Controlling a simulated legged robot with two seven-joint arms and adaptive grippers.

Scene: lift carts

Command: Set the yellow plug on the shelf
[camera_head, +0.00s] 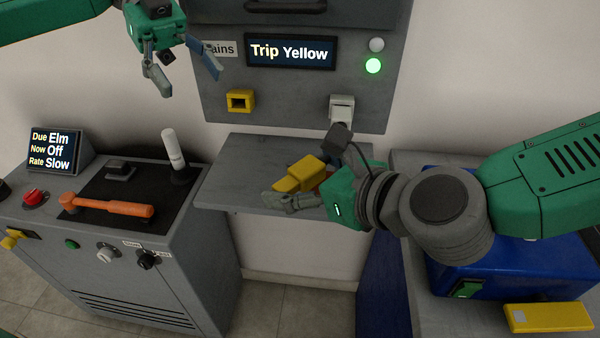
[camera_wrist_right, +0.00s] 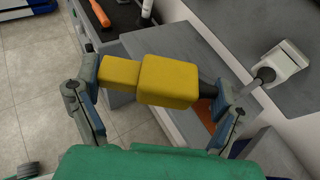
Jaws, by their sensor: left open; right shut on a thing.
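The yellow plug (camera_head: 299,174) is a stepped yellow block, held in my right gripper (camera_head: 307,190) over the grey shelf (camera_head: 230,178) below the wall panel. The right wrist view shows the plug (camera_wrist_right: 167,80) lying across between both fingers of the right gripper (camera_wrist_right: 155,88), its dark end by the right finger. I cannot tell whether the plug touches the shelf (camera_wrist_right: 172,45). The yellow socket (camera_head: 240,101) on the panel is empty. My left gripper (camera_head: 183,72) is open and empty in front of the panel's left edge.
A console (camera_head: 130,270) with an orange hammer (camera_head: 108,206) stands left. A blue box (camera_head: 510,272) and yellow block (camera_head: 548,316) are right. The shelf's left part is bare.

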